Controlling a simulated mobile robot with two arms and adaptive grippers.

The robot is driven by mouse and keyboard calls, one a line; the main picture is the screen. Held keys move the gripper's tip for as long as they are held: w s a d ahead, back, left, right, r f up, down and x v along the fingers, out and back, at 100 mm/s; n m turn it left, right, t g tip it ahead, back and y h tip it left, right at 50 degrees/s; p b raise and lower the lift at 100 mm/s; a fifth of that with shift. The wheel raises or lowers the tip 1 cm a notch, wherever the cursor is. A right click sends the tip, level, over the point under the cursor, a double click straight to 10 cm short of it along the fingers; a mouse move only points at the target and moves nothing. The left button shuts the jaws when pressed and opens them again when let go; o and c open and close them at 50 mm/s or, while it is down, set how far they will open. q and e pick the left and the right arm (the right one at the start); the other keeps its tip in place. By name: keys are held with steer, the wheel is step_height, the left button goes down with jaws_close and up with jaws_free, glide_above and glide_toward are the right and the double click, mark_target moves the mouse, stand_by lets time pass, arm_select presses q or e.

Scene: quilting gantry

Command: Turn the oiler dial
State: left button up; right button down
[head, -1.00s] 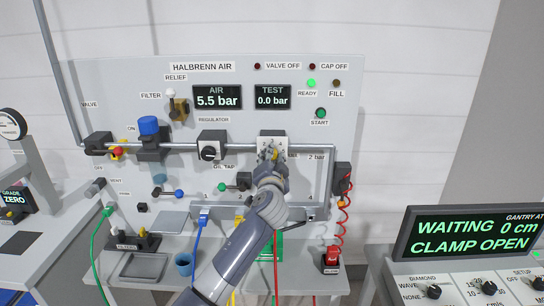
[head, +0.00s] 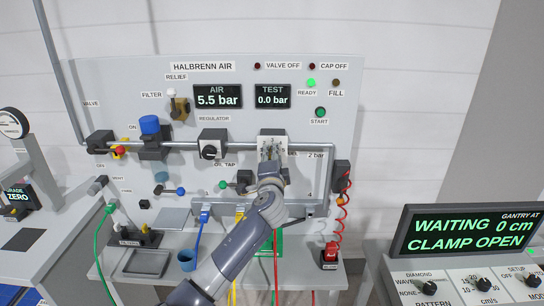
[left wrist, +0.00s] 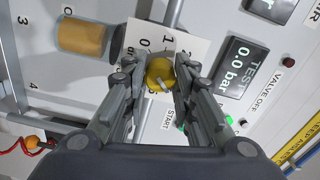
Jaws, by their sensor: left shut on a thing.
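The oiler dial is a round yellow knob (left wrist: 159,74) with a pale pointer, on a white plate (left wrist: 168,42) marked with numbers in the left wrist view. My left gripper (left wrist: 160,84) has one finger on each side of the knob and is shut on it. In the head view my left gripper (head: 271,150) reaches up from below in front of the white plate (head: 266,133), and its fingers mostly hide the knob. An amber cylinder (left wrist: 84,38) shows beside the plate in the left wrist view. My right gripper is not in view.
The panel (head: 110,80) carries a pipe, a regulator knob (head: 210,151) left of my gripper, and the AIR and TEST displays above. A red coiled hose (head: 345,205) hangs at the right. Coloured hoses and a tray (head: 145,263) are below.

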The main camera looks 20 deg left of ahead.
arm_select(q)
steer(key=shift+f, duration=0.15)
steer(key=o, duration=1.1)
steer(key=v, duration=1.2)
